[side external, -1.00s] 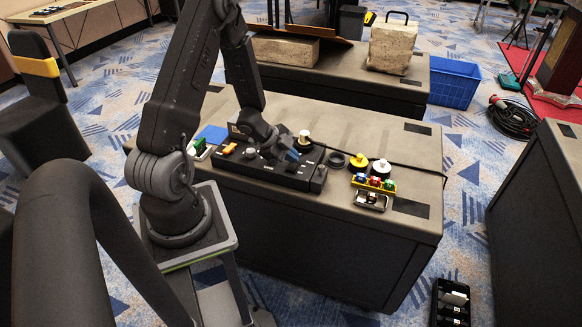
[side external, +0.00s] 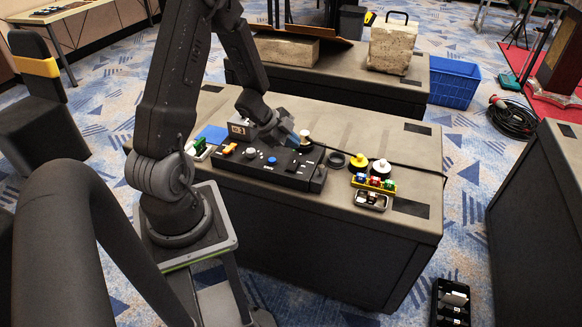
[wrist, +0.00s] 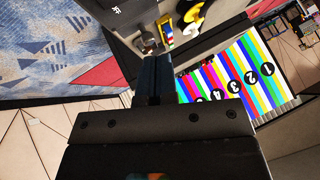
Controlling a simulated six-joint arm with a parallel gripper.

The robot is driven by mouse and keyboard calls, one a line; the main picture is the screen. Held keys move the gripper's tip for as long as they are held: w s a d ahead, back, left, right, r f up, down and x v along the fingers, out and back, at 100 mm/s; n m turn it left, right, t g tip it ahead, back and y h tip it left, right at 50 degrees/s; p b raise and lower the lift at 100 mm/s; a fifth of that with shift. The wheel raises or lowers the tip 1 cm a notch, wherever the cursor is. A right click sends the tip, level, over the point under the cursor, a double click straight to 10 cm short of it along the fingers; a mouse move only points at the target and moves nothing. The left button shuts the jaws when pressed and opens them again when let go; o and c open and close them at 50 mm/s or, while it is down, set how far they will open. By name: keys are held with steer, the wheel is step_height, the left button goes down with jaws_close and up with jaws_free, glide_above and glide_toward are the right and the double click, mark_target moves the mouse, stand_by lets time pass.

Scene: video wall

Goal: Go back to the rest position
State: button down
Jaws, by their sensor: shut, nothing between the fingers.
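My gripper (side external: 293,140) is above the black control panel (side external: 262,180) on the grey table, toward the panel's right part. In the wrist view, my gripper's fingers (wrist: 153,75) are together with nothing between them. The panel carries a blue knob, a white knob, orange switches and a black lever with a pale top (side external: 304,137). My gripper is close to that lever in the picture; whether they touch I cannot tell. The wrist view looks outward over a screen with colour bars (wrist: 232,75).
Right of the panel are a black ring (side external: 337,160), white and yellow round pieces (side external: 381,166) and a tray of small coloured blocks (side external: 372,198). A blue pad (side external: 212,134) lies at the left. A second table with stone blocks (side external: 394,44) stands behind.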

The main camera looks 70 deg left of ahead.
steer(key=w+d+r+n+y, duration=0.1)
steer(key=d+r+n+y, duration=0.25)
steer(key=r, duration=0.55)
steer(key=w+d+r+n+y, duration=0.1)
steer(key=d+r+n+y, duration=0.2)
steer(key=r, duration=0.6)
steer(key=s+d+r+n+g+h, duration=0.1)
steer(key=s+d+r+n+h, duration=0.1)
steer(key=s+d, duration=0.5)
steer(key=s+d+r+n+g+h, duration=0.1)
steer(key=s+d+r, duration=0.3)
steer(key=s+d, duration=0.4)
steer(key=shift+s+d+r+n+h, duration=0.15)
steer(key=shift+d+r+n+h, duration=0.3)
steer(key=shift+d, duration=0.6)
steer(key=c, duration=1.8)
jaws_free()
steer(key=shift+f, duration=0.2)
